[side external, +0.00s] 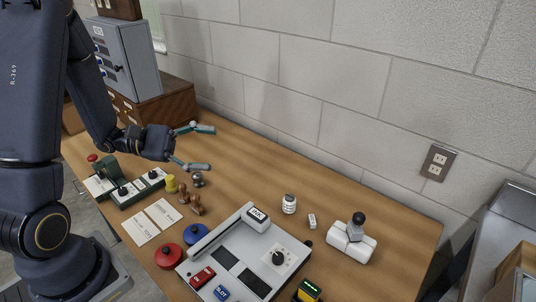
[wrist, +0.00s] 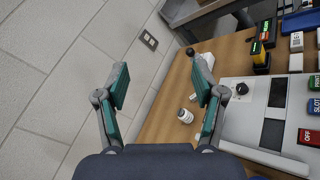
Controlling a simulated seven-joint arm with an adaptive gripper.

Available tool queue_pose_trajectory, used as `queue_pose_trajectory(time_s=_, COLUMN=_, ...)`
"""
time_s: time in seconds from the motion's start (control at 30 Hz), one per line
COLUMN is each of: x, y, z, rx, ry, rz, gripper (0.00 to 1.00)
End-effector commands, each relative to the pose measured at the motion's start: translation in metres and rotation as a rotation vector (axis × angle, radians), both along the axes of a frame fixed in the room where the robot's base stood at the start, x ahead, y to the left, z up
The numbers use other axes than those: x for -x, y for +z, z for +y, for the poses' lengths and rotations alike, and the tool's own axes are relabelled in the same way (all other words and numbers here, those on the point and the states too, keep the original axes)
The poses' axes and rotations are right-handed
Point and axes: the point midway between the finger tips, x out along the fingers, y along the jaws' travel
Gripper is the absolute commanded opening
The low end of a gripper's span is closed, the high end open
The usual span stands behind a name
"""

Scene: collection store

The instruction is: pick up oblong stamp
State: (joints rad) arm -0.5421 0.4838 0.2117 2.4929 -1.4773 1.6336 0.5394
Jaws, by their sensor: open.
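In the side external view, two brown wooden-handled stamps stand close together on the table, one at the back left (side external: 183,193) and one at the front right (side external: 196,205). I cannot tell which is the oblong stamp, as their bases are too small to read. My gripper (side external: 205,148) is open and empty, raised above the table behind and above the stamps. Its two teal fingers are spread wide. In the wrist view, my gripper (wrist: 160,65) faces the wall and the right part of the table; the wooden stamps are not visible there.
A yellow piece (side external: 171,184) and a dark-knobbed metal piece (side external: 197,180) stand beside the stamps. Nearby are red (side external: 168,257) and blue (side external: 195,234) round pads, cards (side external: 141,228), a grey device (side external: 225,262), a white bottle (side external: 289,204) and a black-knobbed white block (side external: 351,244).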

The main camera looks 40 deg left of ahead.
Motion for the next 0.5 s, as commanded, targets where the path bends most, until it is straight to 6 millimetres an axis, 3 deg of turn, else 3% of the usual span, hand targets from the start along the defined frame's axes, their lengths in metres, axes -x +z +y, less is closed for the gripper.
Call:
queue_pose_trajectory(time_s=0.03, x=-0.007, y=-0.024, z=0.029, rx=0.066, ry=0.135, rz=0.059, gripper=0.69)
queue_pose_trajectory(time_s=0.17, x=-0.003, y=-0.090, z=0.099, rx=0.190, ry=0.470, rz=0.188, gripper=0.69)
queue_pose_trajectory(time_s=0.3, x=0.037, y=-0.169, z=0.152, rx=0.295, ry=0.779, rz=0.360, gripper=0.69)
queue_pose_trajectory(time_s=0.4, x=0.074, y=-0.216, z=0.163, rx=0.362, ry=0.922, rz=0.488, gripper=0.69)
queue_pose_trajectory(time_s=0.5, x=0.103, y=-0.245, z=0.158, rx=0.426, ry=0.993, rz=0.582, gripper=0.69)
